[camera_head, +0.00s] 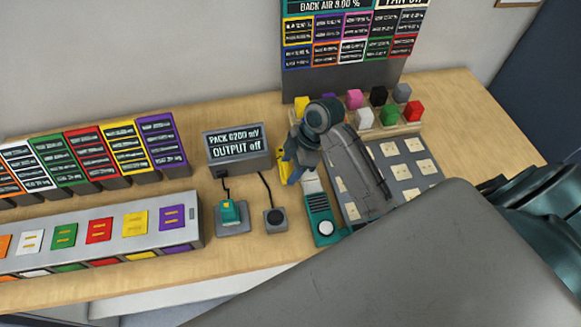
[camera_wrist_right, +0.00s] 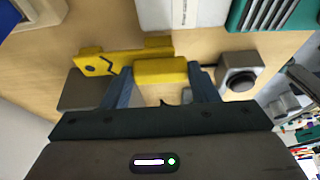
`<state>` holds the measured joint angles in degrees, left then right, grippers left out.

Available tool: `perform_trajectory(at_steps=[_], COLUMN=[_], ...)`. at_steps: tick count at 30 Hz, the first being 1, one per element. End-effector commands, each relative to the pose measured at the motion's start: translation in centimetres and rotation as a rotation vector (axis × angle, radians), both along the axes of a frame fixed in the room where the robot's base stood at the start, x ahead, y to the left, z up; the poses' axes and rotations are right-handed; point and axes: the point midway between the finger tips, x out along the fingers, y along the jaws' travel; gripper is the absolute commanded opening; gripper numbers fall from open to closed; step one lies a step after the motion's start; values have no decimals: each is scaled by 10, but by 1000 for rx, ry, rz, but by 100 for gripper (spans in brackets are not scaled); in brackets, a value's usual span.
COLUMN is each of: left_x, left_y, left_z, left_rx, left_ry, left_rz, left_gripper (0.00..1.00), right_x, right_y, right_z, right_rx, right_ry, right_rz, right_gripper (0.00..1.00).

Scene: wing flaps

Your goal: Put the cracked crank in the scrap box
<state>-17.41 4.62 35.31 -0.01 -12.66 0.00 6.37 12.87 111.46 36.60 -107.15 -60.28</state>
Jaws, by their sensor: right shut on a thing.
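The yellow crank (camera_wrist_right: 98,63) shows a dark zigzag crack across its flat arm in the right wrist view. My right gripper (camera_wrist_right: 162,84) is shut on its thicker yellow end, with one blue-grey finger on each side. In the head view, the crank (camera_head: 283,165) is a small yellow patch beside my right gripper (camera_head: 291,172), mostly hidden by it. The gripper is just right of the display unit, over the wooden table. I cannot make out a scrap box in either view. My left gripper is not in view.
A knob box (camera_head: 275,219) and a teal device (camera_head: 321,216) stand close to the gripper. Coloured blocks stand in a rack (camera_head: 392,133) behind a grey pad panel (camera_head: 407,172). A long grey case (camera_head: 195,228) lies at left.

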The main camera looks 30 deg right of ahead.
Motion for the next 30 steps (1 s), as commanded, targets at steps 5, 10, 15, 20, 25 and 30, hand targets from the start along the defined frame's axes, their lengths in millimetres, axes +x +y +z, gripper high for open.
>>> perform_trajectory(at_steps=[5, 10, 15, 20, 25, 30], left_x=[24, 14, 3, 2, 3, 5], left_y=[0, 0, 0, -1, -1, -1], left_z=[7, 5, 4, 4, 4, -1], left_rx=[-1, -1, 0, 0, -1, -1], left_ry=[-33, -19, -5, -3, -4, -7], left_rz=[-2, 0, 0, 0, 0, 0], left_gripper=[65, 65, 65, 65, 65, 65], right_x=[0, 0, 0, 0, 0, 0], right_y=[0, 0, 0, 0, 0, -5], right_z=[-13, -13, -15, -15, -14, -4], right_rx=[-1, -1, -1, -1, -1, -2], right_ry=[0, -1, -1, -1, -1, -5], right_rz=[0, 1, 0, 0, 0, 0], right_gripper=[31, 31, 64, 75, 75, 75])
